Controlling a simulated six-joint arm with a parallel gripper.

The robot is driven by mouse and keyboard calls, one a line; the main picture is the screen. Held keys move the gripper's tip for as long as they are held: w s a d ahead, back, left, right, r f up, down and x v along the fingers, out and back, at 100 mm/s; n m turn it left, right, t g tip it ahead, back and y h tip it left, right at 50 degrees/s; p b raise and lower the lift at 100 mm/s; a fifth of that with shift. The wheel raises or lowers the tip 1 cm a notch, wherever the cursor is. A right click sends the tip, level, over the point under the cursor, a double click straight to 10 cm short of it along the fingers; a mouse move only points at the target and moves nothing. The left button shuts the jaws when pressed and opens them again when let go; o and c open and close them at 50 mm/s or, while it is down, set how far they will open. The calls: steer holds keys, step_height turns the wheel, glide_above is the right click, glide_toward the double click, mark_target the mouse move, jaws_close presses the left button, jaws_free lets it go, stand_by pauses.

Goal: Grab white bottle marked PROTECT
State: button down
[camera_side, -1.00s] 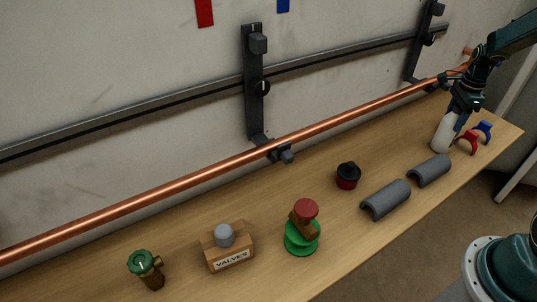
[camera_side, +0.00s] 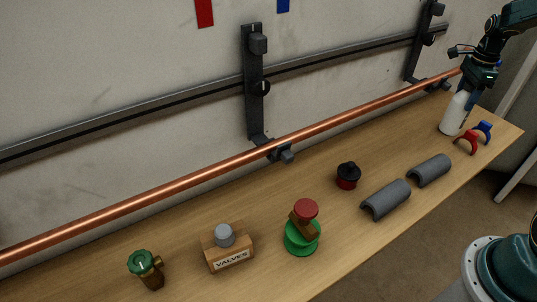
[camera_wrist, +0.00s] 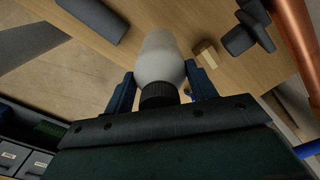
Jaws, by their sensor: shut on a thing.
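The white bottle (camera_side: 453,117) is near the right end of the wooden bench in the side view, slightly tilted, with its lower end at or just above the bench top. In the wrist view the white bottle (camera_wrist: 160,58) shows its body and a dark ribbed cap. My gripper (camera_side: 466,98) is at the bottle's top in the side view. In the wrist view my gripper (camera_wrist: 161,88) has blue fingers on both sides of the bottle's neck, shut on it. No PROTECT marking can be read.
Red clip (camera_side: 467,141) and blue clip (camera_side: 483,130) stand close right of the bottle. Grey half-shells (camera_side: 429,170) lie in front. The copper pipe (camera_side: 350,112) runs behind along the wall. A black-and-red pot (camera_side: 348,176) and the VALVES box (camera_side: 229,255) stand farther left.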

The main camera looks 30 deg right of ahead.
step_height(320, 180, up, 12)
steer(key=shift+r, duration=0.25)
steer(key=shift+w+a, duration=0.1)
stand_by(0.6)
